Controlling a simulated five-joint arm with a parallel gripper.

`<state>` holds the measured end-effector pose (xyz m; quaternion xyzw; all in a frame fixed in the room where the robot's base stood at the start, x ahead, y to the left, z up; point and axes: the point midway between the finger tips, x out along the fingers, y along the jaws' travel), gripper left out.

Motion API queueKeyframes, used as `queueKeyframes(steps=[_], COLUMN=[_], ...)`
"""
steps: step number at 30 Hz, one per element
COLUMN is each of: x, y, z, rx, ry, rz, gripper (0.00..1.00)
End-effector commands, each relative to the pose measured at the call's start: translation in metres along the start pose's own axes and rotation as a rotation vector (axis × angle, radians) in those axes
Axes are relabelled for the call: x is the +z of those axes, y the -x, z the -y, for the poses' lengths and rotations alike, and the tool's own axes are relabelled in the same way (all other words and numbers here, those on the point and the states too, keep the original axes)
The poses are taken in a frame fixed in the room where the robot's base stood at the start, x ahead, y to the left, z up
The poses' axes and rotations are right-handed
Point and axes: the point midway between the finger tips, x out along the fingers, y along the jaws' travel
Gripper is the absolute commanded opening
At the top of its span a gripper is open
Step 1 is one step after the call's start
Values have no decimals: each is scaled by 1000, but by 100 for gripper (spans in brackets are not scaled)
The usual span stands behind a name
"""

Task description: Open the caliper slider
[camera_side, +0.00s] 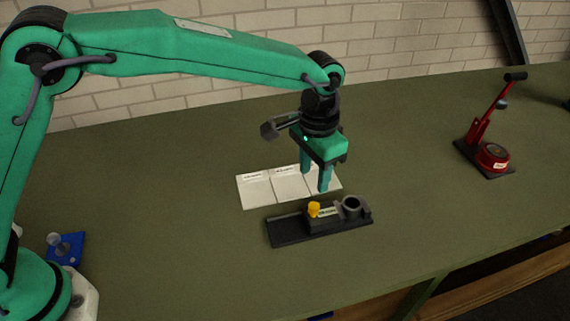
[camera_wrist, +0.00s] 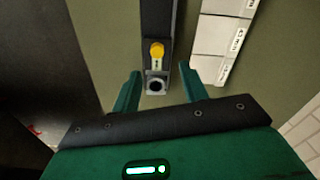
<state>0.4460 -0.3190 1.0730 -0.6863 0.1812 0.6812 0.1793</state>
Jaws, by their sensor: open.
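The caliper slider is a dark carriage (camera_side: 328,214) on a long black rail base (camera_side: 287,231) on the table. My gripper (camera_side: 314,184) points down above and behind the carriage, open and empty. In the wrist view my gripper's two fingers (camera_wrist: 160,72) are spread apart. No contact with the slider shows.
White labelled panels (camera_side: 257,190) lie flat behind the slider. A red lever device (camera_side: 488,150) stands on a black plate at the right. A blue block (camera_side: 66,247) is near my base. The green table (camera_side: 430,215) is clear around the slider's front and right.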

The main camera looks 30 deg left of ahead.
Motion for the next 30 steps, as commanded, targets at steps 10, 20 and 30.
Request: queueKeyframes(steps=[10,20,30], x=[-3,-3,-2], y=[-7,-30,-70], z=[-6,-6,-6], rx=[-1,-1,-1], ry=[-9,-9,-9], rz=[8,10,10], gripper=[44,44,44])
